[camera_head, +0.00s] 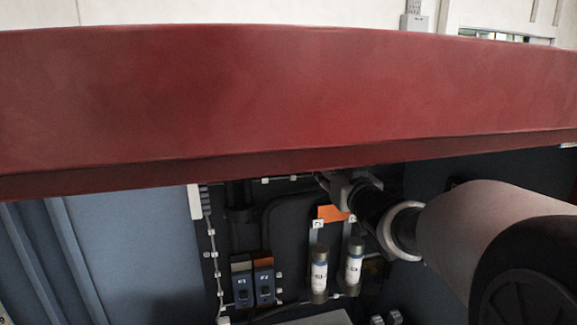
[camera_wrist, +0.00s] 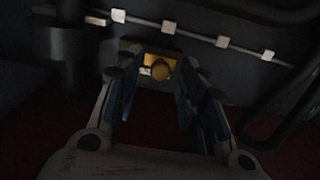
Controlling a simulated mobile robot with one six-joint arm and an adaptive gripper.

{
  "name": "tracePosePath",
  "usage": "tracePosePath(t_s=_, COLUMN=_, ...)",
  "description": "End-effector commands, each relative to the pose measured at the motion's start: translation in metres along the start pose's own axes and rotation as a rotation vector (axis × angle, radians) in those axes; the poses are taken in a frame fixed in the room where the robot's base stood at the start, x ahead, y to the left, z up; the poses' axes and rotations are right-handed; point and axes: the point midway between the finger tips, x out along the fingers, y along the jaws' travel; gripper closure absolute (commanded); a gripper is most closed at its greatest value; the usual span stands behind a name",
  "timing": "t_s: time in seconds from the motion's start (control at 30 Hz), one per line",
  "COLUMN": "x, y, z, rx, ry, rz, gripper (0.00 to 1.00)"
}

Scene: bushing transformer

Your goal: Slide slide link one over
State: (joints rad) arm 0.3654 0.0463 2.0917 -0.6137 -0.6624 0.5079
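Two blue blocks stand side by side on the dark panel in the head view: a left one (camera_head: 242,289) with a grey top and a right one (camera_head: 264,287) with an orange top. Their markings are blurred, and I cannot tell surely which part is slide link one. My gripper (camera_head: 333,184) is up and right of them, partly hidden under the red beam. In the wrist view my gripper (camera_wrist: 160,62) has its fingers apart. A small yellow piece (camera_wrist: 161,69) shows in the gap at the fingertips; I cannot tell whether they touch it.
A large red beam (camera_head: 290,90) crosses above the panel. Two labelled cylinders (camera_head: 320,272) (camera_head: 354,262) stand below my arm, with an orange plate (camera_head: 332,213) above them. A wire with white clips (camera_wrist: 222,41) runs across the wrist view.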

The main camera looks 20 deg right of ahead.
Motion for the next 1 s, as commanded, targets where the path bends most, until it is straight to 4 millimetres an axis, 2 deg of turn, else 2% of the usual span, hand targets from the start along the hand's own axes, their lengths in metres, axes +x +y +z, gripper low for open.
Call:
tracePosePath(t_s=0.1, x=0.0000, y=0.0001, z=0.0000, rx=0.000, ry=0.000, rz=0.000, gripper=0.65)
tracePosePath(t_s=0.63, x=0.0001, y=0.0000, z=0.0000, rx=0.000, ry=0.000, rz=0.000, gripper=1.00)
tracePosePath(t_s=1.0, x=0.0002, y=0.0000, z=0.0000, rx=0.000, ry=0.000, rz=0.000, gripper=1.00)
